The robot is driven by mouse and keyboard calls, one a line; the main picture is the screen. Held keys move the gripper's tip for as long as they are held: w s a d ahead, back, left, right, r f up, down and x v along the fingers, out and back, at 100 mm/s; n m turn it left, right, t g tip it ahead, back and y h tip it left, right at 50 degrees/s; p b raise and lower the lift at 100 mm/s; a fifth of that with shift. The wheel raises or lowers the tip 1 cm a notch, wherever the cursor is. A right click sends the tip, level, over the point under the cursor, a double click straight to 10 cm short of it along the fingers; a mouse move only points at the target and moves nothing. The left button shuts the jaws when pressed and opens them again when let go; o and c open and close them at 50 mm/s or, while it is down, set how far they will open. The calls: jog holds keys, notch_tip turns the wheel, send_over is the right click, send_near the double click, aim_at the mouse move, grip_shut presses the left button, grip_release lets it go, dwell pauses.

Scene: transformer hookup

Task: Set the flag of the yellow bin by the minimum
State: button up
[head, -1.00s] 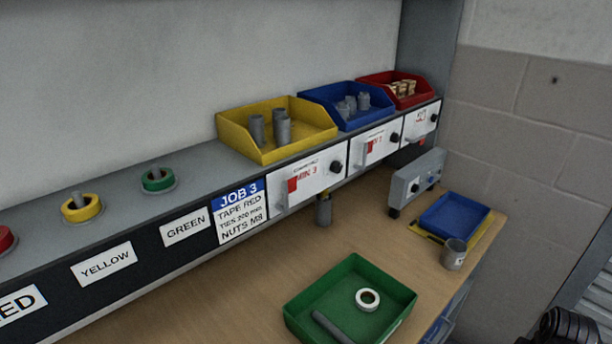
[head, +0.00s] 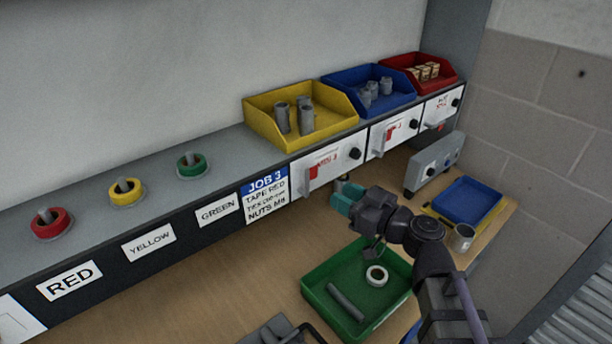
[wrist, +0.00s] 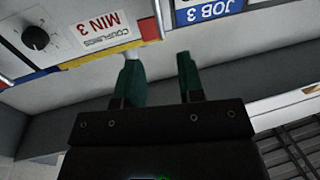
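On the white plate below (head: 335,163), a red flag (head: 311,172) shows beside a pale upright tab at the plate's left end. In the wrist view the plate appears upside down and reads COUPLINGS, MIN 3 (wrist: 107,29), with the red flag (wrist: 149,28) close to it. My gripper (head: 343,196) is just below and in front of this plate; its teal fingers (wrist: 158,72) are apart. A small pale piece shows by one fingertip; I cannot tell if they touch.
Blue (head: 352,84) and red (head: 445,81) bins stand to the right with similar plates. A grey switch box (head: 435,164), a blue tray (head: 468,203) and a grey cup (head: 463,238) are on the bench. A green tray (head: 313,276) holds a white ring and grey rod.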

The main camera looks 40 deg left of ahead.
aim_at(307, 178)
jog(key=a, duration=0.7)
jog(key=w+a, duration=0.1)
jog(key=a, duration=0.2)
jog(key=shift+a, duration=0.3)
grip_shut()
